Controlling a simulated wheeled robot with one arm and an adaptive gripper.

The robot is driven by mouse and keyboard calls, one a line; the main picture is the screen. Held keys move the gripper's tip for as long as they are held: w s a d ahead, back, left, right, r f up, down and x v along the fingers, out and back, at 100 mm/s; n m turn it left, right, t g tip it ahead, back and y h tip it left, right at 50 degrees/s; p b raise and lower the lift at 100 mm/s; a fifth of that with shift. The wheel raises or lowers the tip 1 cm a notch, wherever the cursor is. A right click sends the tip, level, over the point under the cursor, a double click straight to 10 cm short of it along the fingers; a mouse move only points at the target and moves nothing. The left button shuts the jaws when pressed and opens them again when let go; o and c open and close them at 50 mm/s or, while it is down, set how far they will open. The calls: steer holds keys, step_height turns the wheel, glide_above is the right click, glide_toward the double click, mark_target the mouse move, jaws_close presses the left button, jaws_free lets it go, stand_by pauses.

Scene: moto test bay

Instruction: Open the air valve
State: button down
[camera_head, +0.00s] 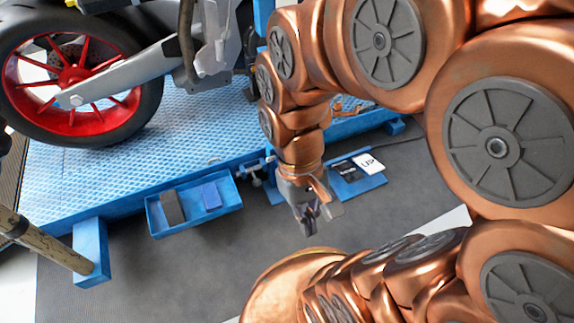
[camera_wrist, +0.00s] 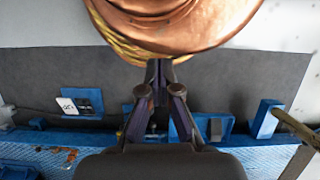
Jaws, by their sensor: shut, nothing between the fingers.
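A small grey fitting (camera_head: 256,174) that looks like the air valve sits at the front edge of the blue lift platform in the head view. Its handle position is too small to tell. My gripper (camera_head: 311,218) points down in front of the platform, right of this fitting and apart from it. In the wrist view my gripper's fingers (camera_wrist: 160,72) meet at the tips with nothing between them. The fingers and gripper body cover part of the platform edge there, and I cannot make out the valve clearly.
A blue pedal plate with a white UP label (camera_head: 366,164) lies right of my gripper. A blue tray (camera_head: 160,232) with two small blocks hangs left. A motorcycle wheel (camera_head: 72,78) stands on the platform (camera_head: 70,180). Grey floor (camera_head: 260,235) in front is clear.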

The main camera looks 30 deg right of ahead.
steer(key=w+d+f+m+y, duration=0.1)
steer(key=w+f+m, duration=0.1)
steer(key=w, duration=0.6)
steer(key=w+d+f+m+y+b, duration=0.1)
steer(key=w+d+m, duration=0.15)
steer(key=w, duration=0.45)
steer(key=w+d+f+m+y, duration=0.1)
steer(key=w+f+m+y, duration=0.15)
steer(key=w, duration=0.55)
steer(key=w+d+f+m+t+y, duration=0.1)
steer(key=w+d+f+m+t, duration=0.1)
steer(key=w+d+f+m, duration=0.65)
steer(key=w+d+f+m+t+b, duration=0.1)
steer(key=w+d+f+m, duration=0.15)
steer(key=d+f, duration=0.8)
steer(key=w+d+f+m+t, duration=0.2)
steer(key=d+f+m, duration=0.1)
steer(key=d+f, duration=0.75)
steer(key=w+a+f+b, duration=0.2)
steer(key=a+f+b, duration=0.3)
steer(key=a, duration=0.4)
steer(key=shift+w+f+y, duration=0.15)
steer(key=shift+f+y, duration=0.2)
steer(key=shift+f, duration=0.55)
